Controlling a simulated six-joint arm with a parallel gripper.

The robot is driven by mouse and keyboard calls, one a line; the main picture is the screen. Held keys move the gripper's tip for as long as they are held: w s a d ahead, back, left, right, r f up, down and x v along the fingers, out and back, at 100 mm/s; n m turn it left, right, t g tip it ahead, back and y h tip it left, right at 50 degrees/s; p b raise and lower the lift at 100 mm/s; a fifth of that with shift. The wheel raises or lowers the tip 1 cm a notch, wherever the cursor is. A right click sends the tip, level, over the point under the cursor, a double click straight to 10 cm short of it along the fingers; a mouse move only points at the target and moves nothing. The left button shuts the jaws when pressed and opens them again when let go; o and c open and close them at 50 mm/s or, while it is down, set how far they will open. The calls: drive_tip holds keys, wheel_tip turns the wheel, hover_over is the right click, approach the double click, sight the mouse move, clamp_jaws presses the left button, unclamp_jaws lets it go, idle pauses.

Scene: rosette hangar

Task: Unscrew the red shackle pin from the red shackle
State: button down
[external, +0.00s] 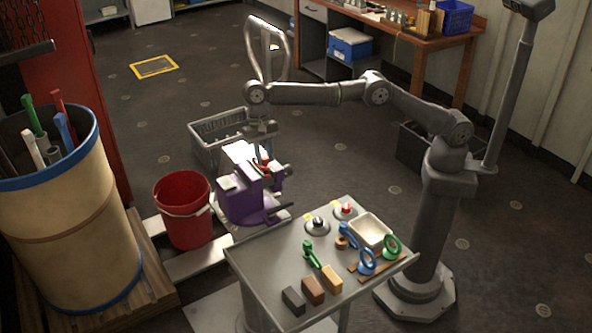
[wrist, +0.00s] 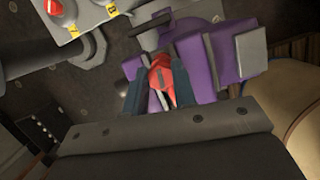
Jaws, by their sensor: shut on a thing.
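The purple vise (wrist: 198,66) lies right behind the fingers. Where the pin meets the shackle, and how far it is threaded in, I cannot tell.
On the table are a cream tray (external: 371,230), a green tool (external: 311,254), a blue shackle (external: 367,262), a green shackle (external: 391,247), several blocks (external: 313,290) and two round button units (external: 317,226). A red bucket (external: 184,212) and grey crate (external: 218,130) stand on the floor nearby.

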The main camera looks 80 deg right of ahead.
sight(266, 160)
drive_tip(key=shift+r, duration=2.25)
